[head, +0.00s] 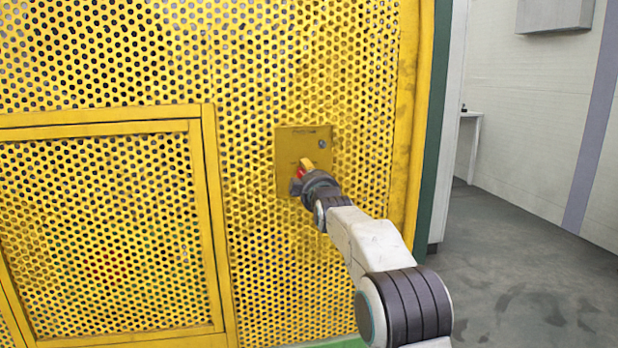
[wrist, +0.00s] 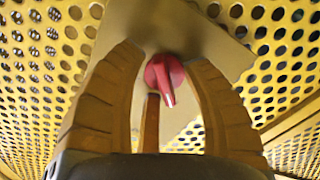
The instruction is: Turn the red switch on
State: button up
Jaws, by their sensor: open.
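The red switch (wrist: 166,76) is a round red knob with a raised handle, mounted on a plate (wrist: 205,35) on the yellow perforated panel. In the wrist view my gripper (wrist: 170,62) is open, with one finger on each side of the knob. I cannot tell whether the right finger touches it. In the head view only a bit of the red switch (head: 301,173) shows, mostly hidden behind my gripper (head: 302,176), which is close to the yellow plate (head: 303,142).
A yellow perforated guard (head: 130,60) fills the left and middle, with a framed panel (head: 110,225) at lower left. Grey floor (head: 530,265) lies open on the right, before a white wall (head: 535,110). A small white table (head: 473,135) stands at the back.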

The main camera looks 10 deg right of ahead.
grip_shut()
dwell(0.4)
jog(key=shift+m, duration=0.4)
jog(key=m, duration=0.2)
jog(key=m+p, duration=0.1)
jog(key=shift+f+m, duration=0.2)
jog(key=shift+m, duration=0.2)
jog(key=m, duration=0.4)
jog(key=shift+a+f+m, duration=0.15)
jog(key=shift+m, duration=0.15)
jog(key=m, duration=0.4)
jog(key=shift+a+f, duration=0.1)
jog(key=shift+a+m, duration=0.15)
jog(key=shift+m, duration=2.15)
